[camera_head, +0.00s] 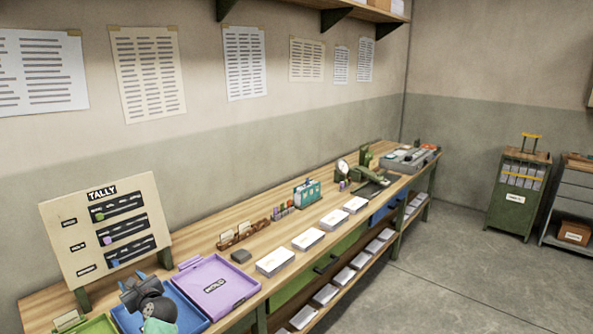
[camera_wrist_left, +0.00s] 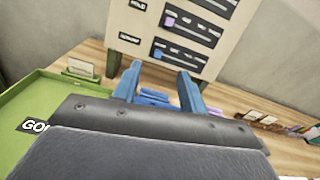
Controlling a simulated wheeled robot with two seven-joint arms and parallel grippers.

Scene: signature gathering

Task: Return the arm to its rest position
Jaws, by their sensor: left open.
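My left gripper (camera_head: 133,287) is at the lower left of the head view, above the blue tray (camera_head: 188,305) on the long wooden table. In the left wrist view its two blue fingers (camera_wrist_left: 158,78) are spread apart with nothing held between them. A bit of blue shows behind the fingers, probably the blue tray. My right gripper is not in view.
The tally board (camera_head: 105,232) stands close behind my left gripper. A green tray (camera_head: 98,325) and a purple tray (camera_head: 222,285) flank the blue one. Paper stacks (camera_head: 275,262) line the table's front edge. Open floor (camera_head: 450,270) lies to the right.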

